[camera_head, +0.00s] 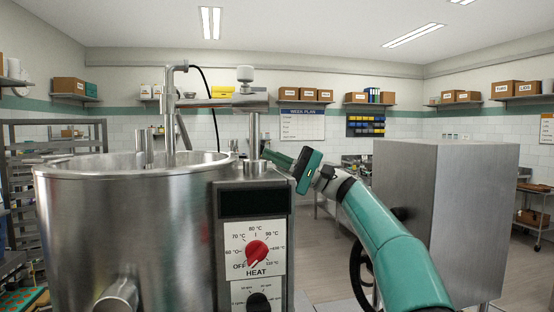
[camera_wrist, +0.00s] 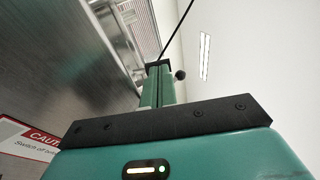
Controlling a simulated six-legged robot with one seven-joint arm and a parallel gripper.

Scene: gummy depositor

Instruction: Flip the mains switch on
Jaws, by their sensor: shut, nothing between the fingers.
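I cannot make out a mains switch in either view. The steel depositor (camera_head: 130,235) fills the left of the head view. My gripper (camera_head: 272,157) is shut and empty, behind and above the box's right edge, fingers pointing left. In the wrist view my gripper (camera_wrist: 158,68) lies alongside a brushed steel wall (camera_wrist: 60,60). Whether it touches anything is unclear.
A red-and-white caution label (camera_wrist: 30,140) is on the steel wall. A small black ball (camera_wrist: 180,75) shows beside my fingertips. A steel cabinet (camera_head: 450,220) stands to the right of my arm, and a wire rack (camera_head: 60,135) at the left. Floor shows between depositor and cabinet.

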